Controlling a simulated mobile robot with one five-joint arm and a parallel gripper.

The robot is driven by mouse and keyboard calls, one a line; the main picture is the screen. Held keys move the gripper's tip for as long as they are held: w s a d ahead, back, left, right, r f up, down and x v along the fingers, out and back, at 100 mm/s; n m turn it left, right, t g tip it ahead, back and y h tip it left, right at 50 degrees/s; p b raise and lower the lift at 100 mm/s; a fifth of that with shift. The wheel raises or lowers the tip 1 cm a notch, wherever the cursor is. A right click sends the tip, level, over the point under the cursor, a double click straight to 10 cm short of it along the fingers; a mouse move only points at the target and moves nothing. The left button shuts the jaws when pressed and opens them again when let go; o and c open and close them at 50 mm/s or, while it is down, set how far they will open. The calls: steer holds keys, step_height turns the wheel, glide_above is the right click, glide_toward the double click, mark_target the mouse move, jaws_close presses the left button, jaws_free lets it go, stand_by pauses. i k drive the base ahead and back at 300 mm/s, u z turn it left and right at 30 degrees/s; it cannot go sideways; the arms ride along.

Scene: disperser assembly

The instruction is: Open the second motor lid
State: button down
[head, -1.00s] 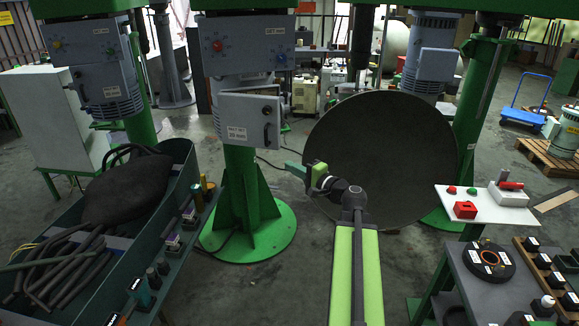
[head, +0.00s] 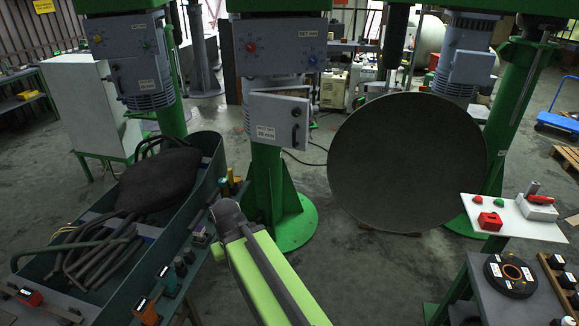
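The middle motor's grey lid (head: 277,120) hangs below its control panel (head: 280,46) on a green column. The lid has a label and a dark handle near its right edge. It sits at an angle to the housing, with a pale strip showing above its top edge, and looks ajar. The left motor has its own lid (head: 139,76), with a handle on its left side. My arm reaches up from the bottom middle and ends left of the middle column's foot, below the lid. I see no contact with either lid.
A large dark disc (head: 407,162) stands right of the middle column. A green trough (head: 205,165) with a dark bag (head: 160,180) and hoses fills the left. A white board (head: 515,222) with red parts and a grey table (head: 488,308) stand at right.

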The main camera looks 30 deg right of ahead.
mark_target(273, 122)
steer(key=z, duration=1.25)
steer(key=i, duration=0.5)
steer(key=u, duration=1.75)
